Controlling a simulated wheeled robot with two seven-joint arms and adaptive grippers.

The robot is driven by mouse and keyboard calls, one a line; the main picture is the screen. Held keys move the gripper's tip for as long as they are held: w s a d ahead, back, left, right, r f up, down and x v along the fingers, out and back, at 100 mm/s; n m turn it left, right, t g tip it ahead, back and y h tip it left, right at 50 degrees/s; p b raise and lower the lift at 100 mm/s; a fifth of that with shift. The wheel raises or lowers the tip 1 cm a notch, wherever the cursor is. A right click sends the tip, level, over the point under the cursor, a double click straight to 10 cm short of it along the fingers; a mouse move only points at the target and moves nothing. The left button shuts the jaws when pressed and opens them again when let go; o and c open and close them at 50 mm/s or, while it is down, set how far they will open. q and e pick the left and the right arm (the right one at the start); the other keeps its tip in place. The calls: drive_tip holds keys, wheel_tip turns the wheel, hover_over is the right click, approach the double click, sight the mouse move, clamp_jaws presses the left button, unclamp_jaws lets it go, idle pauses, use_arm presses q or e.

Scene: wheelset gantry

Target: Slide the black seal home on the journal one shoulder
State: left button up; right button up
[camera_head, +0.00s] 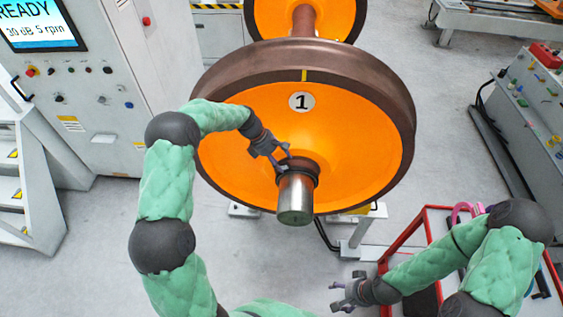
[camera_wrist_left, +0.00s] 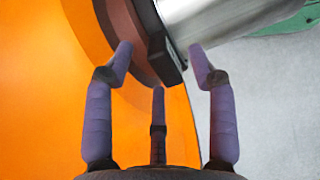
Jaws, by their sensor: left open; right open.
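The black seal (camera_wrist_left: 168,58) shows in the left wrist view as a dark ring with a block-like edge around the silver journal (camera_wrist_left: 225,18), beside the brown shoulder (camera_wrist_left: 128,40). I cannot tell whether it touches the shoulder. In the head view, journal one (camera_head: 296,203) sticks out from the orange wheel face (camera_head: 240,130) marked 1; dark rings at its root are partly hidden. My left gripper (camera_head: 281,158) is open at the journal's root; its fingers (camera_wrist_left: 160,62) spread about the seal without visible grip. My right gripper (camera_head: 341,293) is open and empty, low and right of the journal.
A control cabinet (camera_head: 110,135) with a READY screen stands at the left, beside white steps (camera_head: 30,190). A red-framed cart (camera_head: 397,243) lies near my right arm. A grey bench (camera_head: 535,120) stands at the right.

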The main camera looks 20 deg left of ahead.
use_arm(q)
drive_tip(key=v, duration=1)
drive_tip(key=shift+a+r, duration=0.2)
drive_tip(key=shift+r, duration=0.1)
